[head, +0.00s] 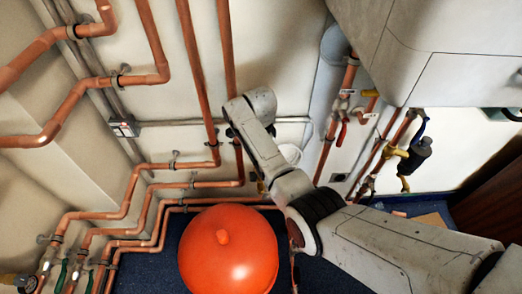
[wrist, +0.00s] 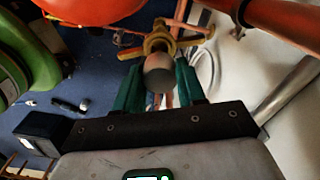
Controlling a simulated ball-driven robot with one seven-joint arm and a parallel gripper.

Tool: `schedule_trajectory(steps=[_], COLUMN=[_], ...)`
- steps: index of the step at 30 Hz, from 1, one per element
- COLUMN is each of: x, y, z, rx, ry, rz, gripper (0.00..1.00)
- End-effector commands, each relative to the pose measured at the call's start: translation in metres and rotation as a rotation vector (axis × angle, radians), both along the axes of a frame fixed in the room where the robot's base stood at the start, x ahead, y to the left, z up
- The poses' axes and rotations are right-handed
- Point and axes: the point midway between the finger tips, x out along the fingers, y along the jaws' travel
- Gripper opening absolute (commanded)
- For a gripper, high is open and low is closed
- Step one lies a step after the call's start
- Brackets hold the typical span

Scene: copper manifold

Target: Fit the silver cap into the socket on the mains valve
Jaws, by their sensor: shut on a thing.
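In the wrist view my gripper (wrist: 160,82) has two teal fingers closed on either side of the silver cap (wrist: 158,62). The cap is a short rounded piece with a darker end facing the camera. Just beyond it is the brass mains valve (wrist: 158,40), with pipework spreading to both sides. The cap overlaps the valve in this view, so the socket is hidden, and I cannot tell whether the cap touches it. In the head view my arm hides the gripper and the cap. A bit of brass (head: 262,186) shows beside the arm, possibly part of the valve.
A large orange vessel (head: 228,255) stands on the blue floor close to the arm. Copper pipes (head: 195,70) run along the wall and low to the left. A white boiler casing (head: 450,55) is at upper right. A green rounded object (wrist: 12,65) is at left in the wrist view.

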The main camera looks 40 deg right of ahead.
Motion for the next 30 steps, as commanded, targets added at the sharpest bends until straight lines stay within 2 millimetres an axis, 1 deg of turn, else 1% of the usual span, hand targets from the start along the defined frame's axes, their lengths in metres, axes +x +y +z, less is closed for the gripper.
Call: schedule_trajectory(steps=[4, 20, 30], x=[0.0, 0.0, 0.0], y=[0.0, 0.0, 0.0], z=[-0.005, -0.006, -0.018], rx=[0.0, 0.0, 0.0], ry=[0.0, 0.0, 0.0], rz=[0.0, 0.0, 0.0], gripper=[0.09, 0.09, 0.09])
